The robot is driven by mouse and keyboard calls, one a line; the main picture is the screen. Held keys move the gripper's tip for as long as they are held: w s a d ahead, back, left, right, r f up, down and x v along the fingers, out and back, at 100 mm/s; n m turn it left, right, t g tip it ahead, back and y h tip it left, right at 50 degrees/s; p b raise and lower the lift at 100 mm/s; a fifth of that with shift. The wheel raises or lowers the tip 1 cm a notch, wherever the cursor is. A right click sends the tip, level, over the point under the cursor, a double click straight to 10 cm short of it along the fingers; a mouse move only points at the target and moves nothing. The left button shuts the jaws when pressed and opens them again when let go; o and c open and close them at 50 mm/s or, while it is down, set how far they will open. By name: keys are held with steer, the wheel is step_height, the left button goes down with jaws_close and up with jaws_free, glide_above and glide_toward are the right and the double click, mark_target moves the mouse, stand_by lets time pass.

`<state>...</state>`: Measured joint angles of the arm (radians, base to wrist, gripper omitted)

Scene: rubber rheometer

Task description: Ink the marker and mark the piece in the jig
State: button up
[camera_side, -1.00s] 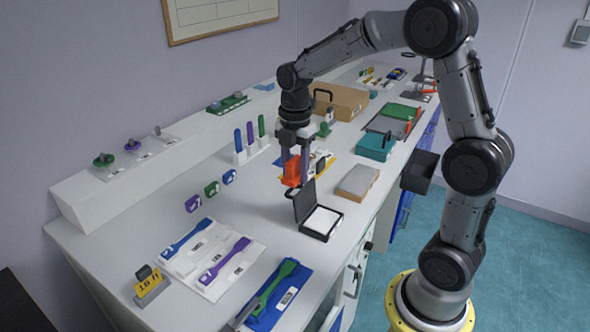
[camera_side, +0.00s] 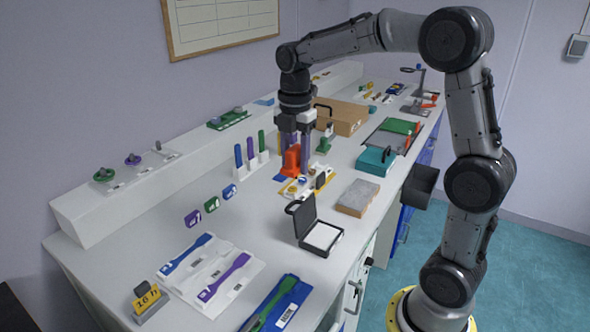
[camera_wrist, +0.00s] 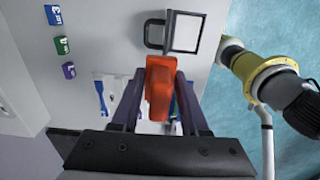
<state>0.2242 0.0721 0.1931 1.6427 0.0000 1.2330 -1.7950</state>
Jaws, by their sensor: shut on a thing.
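My gripper (camera_side: 290,168) is shut on an orange-red marker (camera_side: 291,160), which hangs upright between the fingers near a yellow-and-white tray (camera_side: 318,193); I cannot tell whether it touches the tray. The marker also shows in the wrist view (camera_wrist: 160,88), its lower face hidden. The open black ink pad case (camera_side: 305,222) with a white pad (camera_side: 322,236) stands nearer the camera than the marker, and the pad shows in the wrist view (camera_wrist: 187,32). The blue jig (camera_side: 290,309) lies at the front edge with a green dumbbell piece (camera_side: 272,303) on it.
A white tray with blue and purple dumbbell pieces (camera_side: 225,277) lies left of the jig. Numbered blocks (camera_side: 211,205), upright coloured pens (camera_side: 250,155) and a grey block (camera_side: 358,197) stand around. Bench is clear between blocks and ink pad.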

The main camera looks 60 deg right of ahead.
mark_target(293, 146)
steer(key=shift+r, duration=2.6)
steer(key=shift+w, duration=0.25)
steer(key=f, duration=0.3)
steer(key=shift+w+d+n, duration=0.25)
steer(key=shift+w+n, duration=0.05)
steer(key=f, duration=0.2)
steer(key=s+f, duration=0.1)
steer(key=f, duration=0.1)
steer(key=s+d+f, duration=0.1)
steer(key=f, duration=0.1)
steer(key=s+d+f, duration=0.1)
steer(key=s+f, duration=0.5)
steer(key=f, duration=0.1)
steer(key=shift+s+d, duration=0.3)
steer(key=shift+s, duration=0.05)
steer(key=shift+f, duration=0.1)
